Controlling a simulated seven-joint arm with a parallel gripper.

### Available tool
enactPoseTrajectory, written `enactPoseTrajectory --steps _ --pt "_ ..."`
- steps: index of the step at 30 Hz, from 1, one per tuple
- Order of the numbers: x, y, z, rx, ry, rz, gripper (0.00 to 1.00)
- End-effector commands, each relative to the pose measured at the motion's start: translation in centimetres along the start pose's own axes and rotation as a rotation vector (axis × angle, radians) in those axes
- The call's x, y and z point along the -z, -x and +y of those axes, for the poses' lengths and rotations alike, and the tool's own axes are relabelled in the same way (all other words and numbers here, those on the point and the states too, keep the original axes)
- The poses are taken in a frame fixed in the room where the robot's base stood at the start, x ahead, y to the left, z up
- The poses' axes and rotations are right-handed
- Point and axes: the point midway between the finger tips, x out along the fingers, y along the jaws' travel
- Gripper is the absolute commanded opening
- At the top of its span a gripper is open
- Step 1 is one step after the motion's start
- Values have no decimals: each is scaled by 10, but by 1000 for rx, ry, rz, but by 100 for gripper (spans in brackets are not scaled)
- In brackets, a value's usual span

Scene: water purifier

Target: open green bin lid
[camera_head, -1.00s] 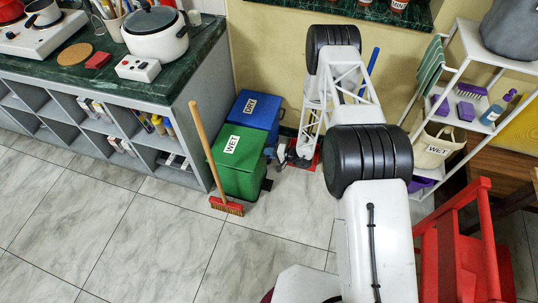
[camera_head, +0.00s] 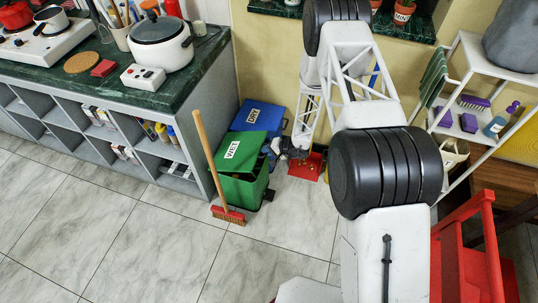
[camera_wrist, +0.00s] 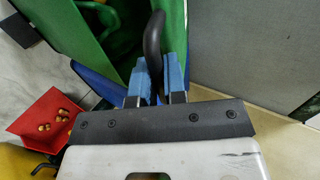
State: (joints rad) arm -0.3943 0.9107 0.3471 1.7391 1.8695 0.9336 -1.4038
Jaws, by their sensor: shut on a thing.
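The green bin (camera_head: 240,190) labelled WET stands on the floor beside the counter. Its lid (camera_head: 238,152) is tilted up, with a dark gap between lid and bin body. My gripper (camera_head: 277,148) is at the right side of the lid, partly hidden by my arm in the head view. In the wrist view, the blue fingers of my gripper (camera_wrist: 158,76) are shut on a dark curved handle (camera_wrist: 154,42). Green bin surfaces (camera_wrist: 75,30) lie just beyond it. How the handle joins the lid is hard to see.
The blue bin (camera_head: 262,115) stands right behind the green bin. A broom (camera_head: 207,150) leans at the green bin's front left. A red dustpan (camera_head: 305,167) with small brown bits lies to the right. The tiled floor in front is clear.

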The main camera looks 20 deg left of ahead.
Motion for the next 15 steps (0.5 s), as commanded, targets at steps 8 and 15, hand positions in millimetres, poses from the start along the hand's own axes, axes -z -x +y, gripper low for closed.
enactPoseTrajectory --steps 8,15 --pt "0 4 -31 -97 3 0 0" --pt "1 4 -58 -190 5 0 0"
